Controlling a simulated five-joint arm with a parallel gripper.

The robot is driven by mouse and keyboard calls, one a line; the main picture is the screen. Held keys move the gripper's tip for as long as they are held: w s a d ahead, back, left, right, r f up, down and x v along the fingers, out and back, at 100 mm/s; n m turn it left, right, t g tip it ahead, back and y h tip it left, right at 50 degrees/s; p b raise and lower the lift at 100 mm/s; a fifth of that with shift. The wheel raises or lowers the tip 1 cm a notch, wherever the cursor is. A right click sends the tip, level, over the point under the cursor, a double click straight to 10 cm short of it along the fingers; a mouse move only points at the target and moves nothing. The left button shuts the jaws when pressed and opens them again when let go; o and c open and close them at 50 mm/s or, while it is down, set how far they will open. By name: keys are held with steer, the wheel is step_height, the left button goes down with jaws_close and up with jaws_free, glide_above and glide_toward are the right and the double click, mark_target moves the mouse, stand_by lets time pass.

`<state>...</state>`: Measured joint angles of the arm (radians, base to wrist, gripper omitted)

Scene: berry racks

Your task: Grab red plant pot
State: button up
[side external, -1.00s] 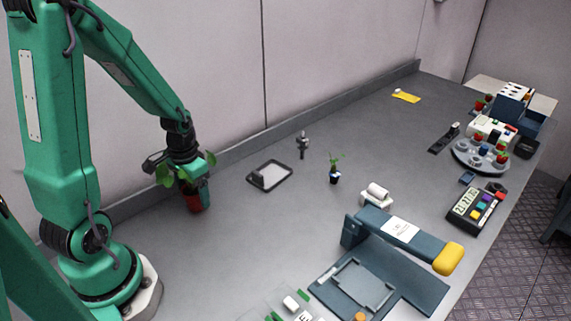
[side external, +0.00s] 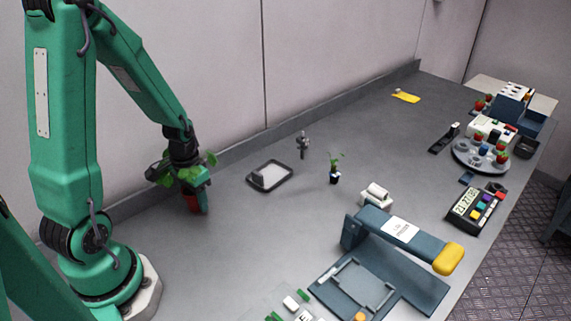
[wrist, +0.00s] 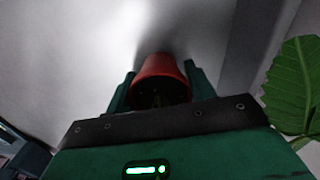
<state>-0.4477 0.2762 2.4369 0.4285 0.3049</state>
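The red plant pot (side external: 189,202) stands near the back wall at the left of the bench in the side view, with green leaves above it. My gripper (side external: 200,204) is lowered around it, one finger partly covering the pot. In the wrist view the red pot (wrist: 160,68) lies between the two fingers of my gripper (wrist: 160,80), one close along each side. A large green leaf (wrist: 295,85) shows at the right. Whether the fingers press on the pot or leave a small gap is not clear.
A grey tray (side external: 283,177), a small metal stand (side external: 303,143) and a small potted plant (side external: 335,177) stand to the right. A blue press (side external: 400,232), a keypad device (side external: 476,207) and a round rack with berries (side external: 470,165) are farther right. Bench around the pot is clear.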

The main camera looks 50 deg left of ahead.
steer(key=c, duration=0.5)
steer(key=shift+r, duration=0.2)
steer(key=shift+r, duration=1.15)
steer(key=shift+d+r, duration=0.1)
steer(key=shift+r, duration=0.75)
steer(key=d+r, duration=0.2)
steer(key=d, duration=0.1)
steer(key=d+r, duration=0.2)
steer(key=d, duration=0.2)
steer(key=s+d+r, duration=0.1)
steer(key=d+r, duration=0.1)
steer(key=d, duration=0.2)
steer(key=shift+d+r, duration=0.2)
steer(key=shift+r, duration=0.1)
